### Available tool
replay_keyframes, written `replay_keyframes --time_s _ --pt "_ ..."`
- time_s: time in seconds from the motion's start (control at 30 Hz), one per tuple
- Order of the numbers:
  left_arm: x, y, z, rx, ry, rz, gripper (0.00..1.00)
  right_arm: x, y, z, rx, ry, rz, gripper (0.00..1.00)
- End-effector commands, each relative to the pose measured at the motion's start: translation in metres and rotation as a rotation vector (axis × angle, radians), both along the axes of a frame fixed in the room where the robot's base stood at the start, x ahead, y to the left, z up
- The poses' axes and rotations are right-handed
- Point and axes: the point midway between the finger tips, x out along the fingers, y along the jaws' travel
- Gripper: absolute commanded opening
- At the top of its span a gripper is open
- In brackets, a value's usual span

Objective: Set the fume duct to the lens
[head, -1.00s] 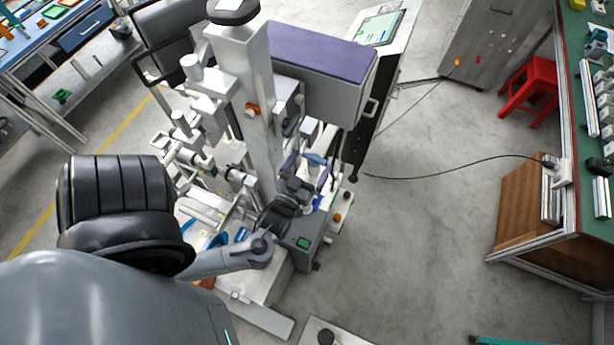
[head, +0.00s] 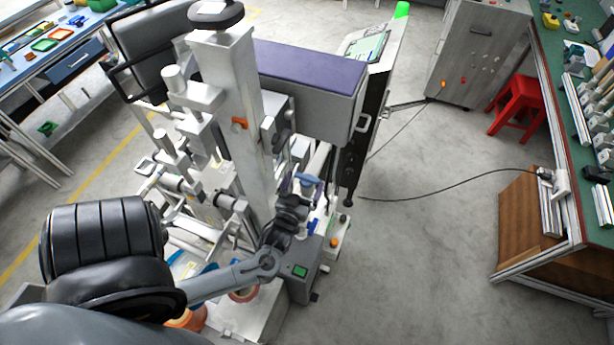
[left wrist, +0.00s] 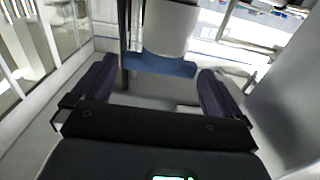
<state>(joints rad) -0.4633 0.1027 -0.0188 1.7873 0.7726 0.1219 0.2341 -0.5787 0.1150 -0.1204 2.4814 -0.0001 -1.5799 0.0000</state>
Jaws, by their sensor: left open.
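A white tube with a blue collar (head: 309,179), probably the fume duct, stands beside the tall column of the machine. In the left wrist view, the pale tube end (left wrist: 170,27) and its blue collar lie between and ahead of my fingers. My left gripper (head: 304,188) is open around the collar's near side, with a gap to each purple finger; it also shows in the left wrist view (left wrist: 155,80). I cannot tell whether anything touches. I cannot single out the lens among the small machine parts. My right gripper is out of view.
The machine's grey column (head: 247,120) and purple-topped housing (head: 310,85) rise close to my left arm. A grey box with a green button (head: 299,271) is below the gripper. A red stool (head: 520,103) and green workbench (head: 560,60) stand at right.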

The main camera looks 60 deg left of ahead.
Motion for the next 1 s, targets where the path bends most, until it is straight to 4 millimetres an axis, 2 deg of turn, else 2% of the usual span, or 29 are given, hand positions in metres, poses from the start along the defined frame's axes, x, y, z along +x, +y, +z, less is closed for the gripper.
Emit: replay_keyframes --time_s 0.23,0.63,1.0 --pt "0.019 0.016 0.0 0.001 -0.001 -0.001 1.0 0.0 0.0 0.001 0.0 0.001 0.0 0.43" --pt "0.023 0.019 0.0 -0.001 -0.001 0.0 1.0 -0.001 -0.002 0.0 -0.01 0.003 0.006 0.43" --pt "0.022 0.019 0.0 0.0 0.0 0.0 0.43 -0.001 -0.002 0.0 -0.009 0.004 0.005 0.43"
